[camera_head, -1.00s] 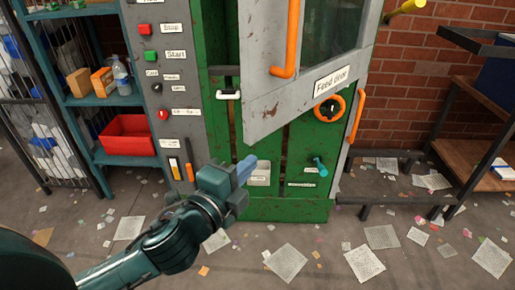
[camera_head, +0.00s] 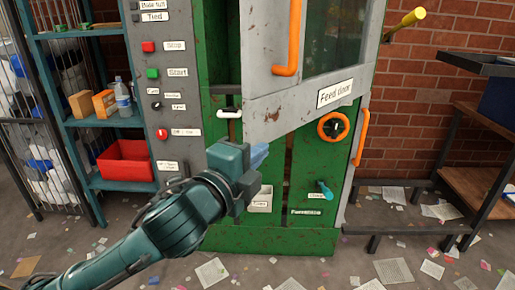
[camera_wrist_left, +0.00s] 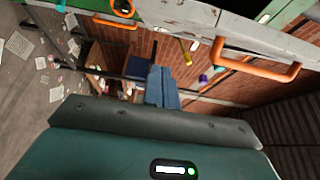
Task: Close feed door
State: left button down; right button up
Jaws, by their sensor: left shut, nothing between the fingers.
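The feed door (camera_head: 270,118) is a grey-framed door with a window, labelled "Feed door", on a green machine. It stands swung out from the machine, ajar. Its orange handle (camera_head: 288,38) is upright in the head view; the handle also shows in the left wrist view (camera_wrist_left: 262,66) at the upper right. My left gripper (camera_head: 258,155) is shut and empty, just below the door's lower left corner. In the left wrist view its blue fingers (camera_wrist_left: 161,88) are together, apart from the handle. I cannot tell if it touches the door. My right gripper is not in view.
A control panel (camera_head: 165,90) with labelled buttons stands left of the door. A shelf with a red bin (camera_head: 126,163) is further left. A second orange handle (camera_head: 360,137) and a round orange knob (camera_head: 333,126) are at right. Paper scraps litter the floor.

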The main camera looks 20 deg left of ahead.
aim_at(257, 133)
pick_arm(q)
jog(key=shift+w+a+r, duration=0.1)
jog(key=shift+w+a, duration=0.3)
jog(key=shift+w, duration=0.85)
jog(key=shift+w+a, duration=0.45)
jog(key=shift+w, duration=0.85)
jog(key=shift+w+a+r, duration=0.1)
jog(key=shift+w+a, duration=0.3)
jog(key=shift+w, duration=0.85)
